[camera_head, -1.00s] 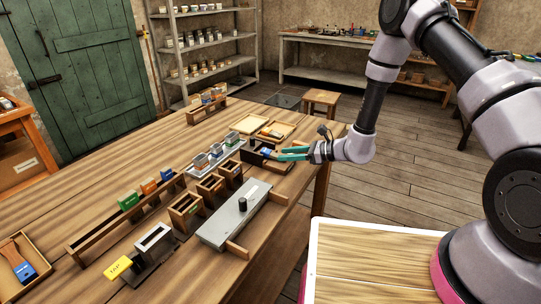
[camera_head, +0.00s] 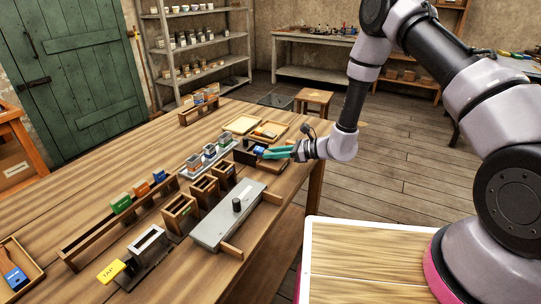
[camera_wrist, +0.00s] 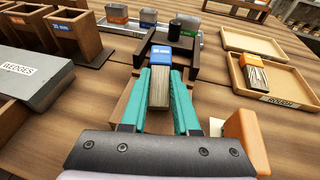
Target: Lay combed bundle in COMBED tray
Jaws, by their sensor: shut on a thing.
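My gripper is shut on a bundle (camera_wrist: 159,88) with a blue cap (camera_wrist: 161,53), gripped between its teal fingers (camera_wrist: 159,96). The bundle stays at a dark wooden frame (camera_wrist: 208,67); I cannot tell whether it touches it. In the head view my gripper (camera_head: 268,154) is over the table's right side, with the blue cap (camera_head: 261,150) at its tips. Two shallow wooden trays lie to the right in the wrist view. The nearer tray (camera_wrist: 285,101), labelled ROUGH, holds an orange-capped bundle (camera_wrist: 254,70). The farther tray (camera_wrist: 250,41) is empty; its label is not readable.
An orange block (camera_wrist: 245,135) is close to my gripper's right. A grey block marked WEDGES (camera_wrist: 28,80) and open wooden boxes (camera_wrist: 72,37) stand left. Bare tabletop lies around the trays.

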